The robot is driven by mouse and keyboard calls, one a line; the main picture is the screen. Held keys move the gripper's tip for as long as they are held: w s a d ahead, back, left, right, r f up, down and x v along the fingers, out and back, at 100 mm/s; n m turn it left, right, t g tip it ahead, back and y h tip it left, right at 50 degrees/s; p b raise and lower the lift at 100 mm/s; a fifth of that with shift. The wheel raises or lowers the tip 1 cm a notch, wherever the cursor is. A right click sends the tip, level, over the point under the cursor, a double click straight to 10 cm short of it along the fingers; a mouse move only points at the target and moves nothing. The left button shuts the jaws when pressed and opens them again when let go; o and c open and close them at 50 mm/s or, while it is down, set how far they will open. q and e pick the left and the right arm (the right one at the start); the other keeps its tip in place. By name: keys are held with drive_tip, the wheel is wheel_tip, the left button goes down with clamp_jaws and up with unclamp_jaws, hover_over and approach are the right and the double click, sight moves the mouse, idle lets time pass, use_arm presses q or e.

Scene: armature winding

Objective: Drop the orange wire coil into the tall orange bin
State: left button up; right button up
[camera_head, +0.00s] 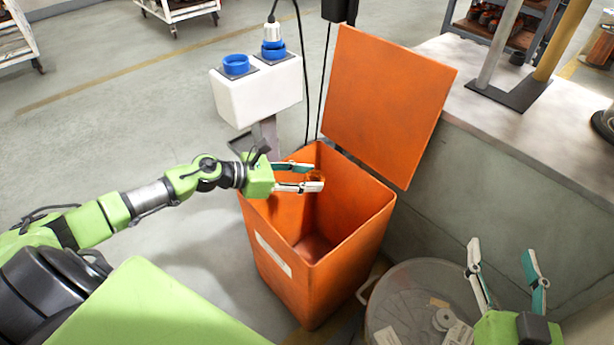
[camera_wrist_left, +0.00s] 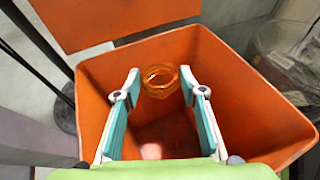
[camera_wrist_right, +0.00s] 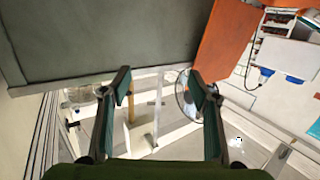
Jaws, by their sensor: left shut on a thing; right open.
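The orange wire coil (camera_head: 317,176) is a small translucent ring between the fingertips of my left gripper (camera_head: 312,177). It also shows in the left wrist view (camera_wrist_left: 160,80), with a finger on either side. My left gripper is shut on it and holds it over the opening of the tall orange bin (camera_head: 350,255), near the bin's back left part. The bin's lid (camera_head: 385,105) stands open, and the visible floor inside looks empty. The bin also fills the left wrist view (camera_wrist_left: 255,110). My right gripper (camera_head: 503,250) is open and empty at the lower right.
A round clear container (camera_head: 400,290) with several loose parts stands right of the bin. A white box with blue sockets (camera_head: 255,90) stands on a post behind the bin, with hanging cables. A grey bench (camera_head: 480,130) lies to the right.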

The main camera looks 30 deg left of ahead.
use_arm(q)
drive_tip(key=shift+f+b, duration=0.65)
drive_tip(key=shift+f, duration=0.35)
use_arm(e)
wheel_tip(320, 180, up, 8)
drive_tip(key=a+t+y, duration=0.1)
drive_tip(key=t, duration=0.3)
drive_tip(key=shift+s, duration=0.15)
drive_tip(key=shift+f, duration=0.1)
use_arm(q)
drive_tip(key=o, duration=0.9)
drive_tip(key=shift+v, duration=6)
